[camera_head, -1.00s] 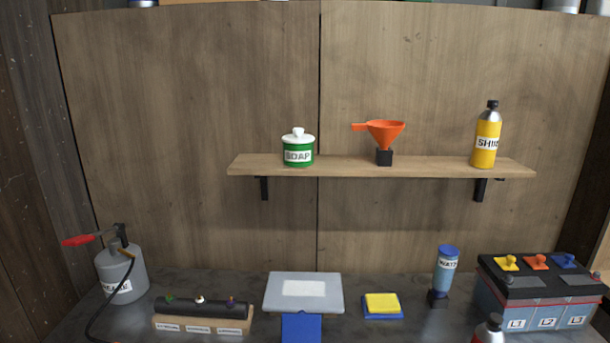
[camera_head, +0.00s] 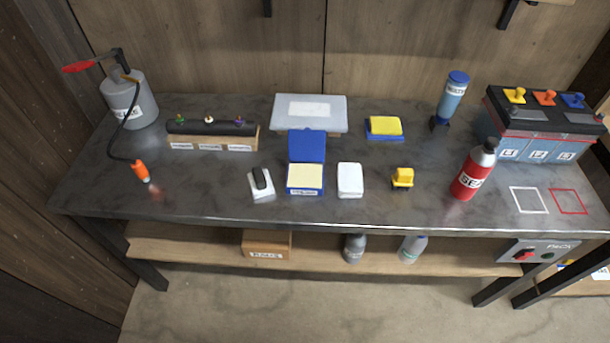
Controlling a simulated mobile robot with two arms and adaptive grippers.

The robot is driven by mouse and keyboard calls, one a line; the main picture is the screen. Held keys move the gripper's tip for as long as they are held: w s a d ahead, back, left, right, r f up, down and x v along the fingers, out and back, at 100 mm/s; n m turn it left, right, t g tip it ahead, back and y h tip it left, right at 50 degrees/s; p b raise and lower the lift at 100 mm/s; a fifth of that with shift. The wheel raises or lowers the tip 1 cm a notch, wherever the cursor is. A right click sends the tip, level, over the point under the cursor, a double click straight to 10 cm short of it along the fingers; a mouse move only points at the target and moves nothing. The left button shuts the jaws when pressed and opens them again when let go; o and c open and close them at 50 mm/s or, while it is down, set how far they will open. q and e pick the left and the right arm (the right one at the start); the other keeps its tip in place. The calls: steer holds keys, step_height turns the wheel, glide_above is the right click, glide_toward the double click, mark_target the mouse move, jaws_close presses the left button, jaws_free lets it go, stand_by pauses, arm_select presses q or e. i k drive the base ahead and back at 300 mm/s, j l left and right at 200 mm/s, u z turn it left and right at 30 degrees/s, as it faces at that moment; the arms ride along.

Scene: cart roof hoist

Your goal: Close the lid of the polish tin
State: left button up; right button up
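A small blue tin (camera_head: 305,192) stands near the middle of the workbench, with pale yellow contents and a white label too small to read. It looks like the polish tin. Its blue lid (camera_head: 307,146) is open and stands up at the tin's back edge, just in front of a grey box with a white label (camera_head: 309,107). Neither of my grippers is in view.
A white block (camera_head: 350,180) stands close right of the tin, and a white holder with a dark piece (camera_head: 261,184) left of it. A yellow part (camera_head: 402,178) and a red bottle (camera_head: 472,171) stand further right. The bench's front strip is clear.

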mark_target(306, 145)
steer(key=i+j+z, duration=0.1)
steer(key=j+z, duration=0.25)
steer(key=j, duration=0.3)
steer(key=j+z, duration=0.3)
steer(key=j, duration=0.35)
